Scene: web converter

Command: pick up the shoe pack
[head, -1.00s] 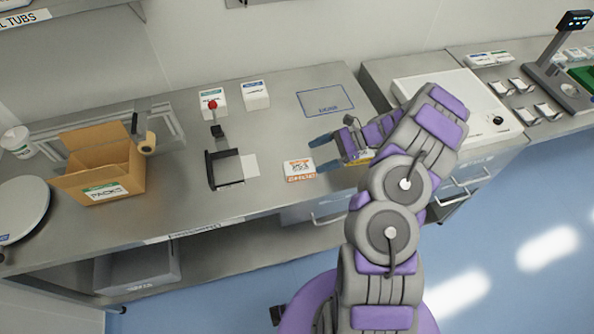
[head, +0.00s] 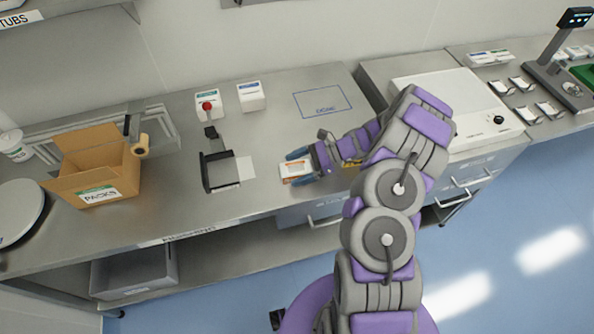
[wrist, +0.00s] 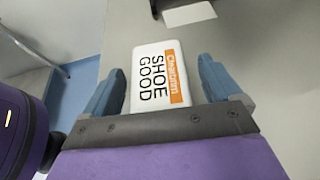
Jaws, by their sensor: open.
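The shoe pack (head: 295,170) is a small white pouch with an orange band, lying near the front edge of the steel bench. In the wrist view the shoe pack (wrist: 161,77) shows the words "SHOE GOOD" and sits between my two blue fingers. My gripper (head: 297,167) is open around it, one finger on each side. In the wrist view my gripper (wrist: 160,82) has a visible gap on both sides of the pack. I cannot tell whether the pack's near end touches the palm.
An open cardboard box (head: 97,170) labelled PACKS stands at the left. Two white boxes (head: 250,97) stand behind. An outlined square (head: 322,101) on the bench is bare.

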